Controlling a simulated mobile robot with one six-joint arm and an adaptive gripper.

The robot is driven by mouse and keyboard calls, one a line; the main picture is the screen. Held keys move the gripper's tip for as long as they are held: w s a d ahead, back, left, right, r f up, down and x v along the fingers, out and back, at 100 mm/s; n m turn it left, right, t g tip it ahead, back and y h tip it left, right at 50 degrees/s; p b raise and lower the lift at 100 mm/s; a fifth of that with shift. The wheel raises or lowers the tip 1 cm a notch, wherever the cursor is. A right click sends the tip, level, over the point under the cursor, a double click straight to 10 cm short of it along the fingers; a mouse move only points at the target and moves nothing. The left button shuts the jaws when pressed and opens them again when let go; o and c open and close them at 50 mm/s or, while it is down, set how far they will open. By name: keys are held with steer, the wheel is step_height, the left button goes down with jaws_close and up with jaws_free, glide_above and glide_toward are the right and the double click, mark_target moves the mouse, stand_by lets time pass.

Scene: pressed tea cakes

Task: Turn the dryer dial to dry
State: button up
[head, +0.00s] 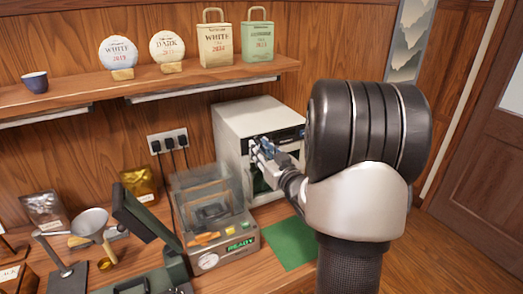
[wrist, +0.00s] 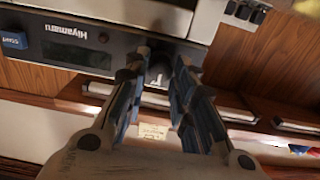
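The dryer (head: 235,122) is a white box with a dark front, standing on the counter against the back wall. In the wrist view its dark control panel (wrist: 75,52) appears upside down, with the name Hiyamaru, a display and a blue start button (wrist: 14,40). My gripper (head: 258,147) is at the dryer's front; in the wrist view its two fingers (wrist: 161,62) are apart with a gap between them, over the panel's end. White marks show in the gap. The dial is not clear; a dark round shape by the left finger may be part of it. Its setting cannot be read.
A clear-lidded machine (head: 222,240) reading READY stands left of the dryer, near a green mat (head: 290,243). A shelf (head: 180,78) above holds tea cakes, bags and a cup. Plugs (head: 168,142) are on the wall. My arm hides the dryer's right side.

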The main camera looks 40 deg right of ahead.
jaws_close()
steer(key=shift+m, duration=0.3)
steer(key=m+p, duration=0.4)
steer(key=m, duration=0.7)
steer(key=m+p, duration=0.5)
steer(key=m, duration=0.7)
steer(key=shift+d+f, duration=0.15)
stand_by(0.5)
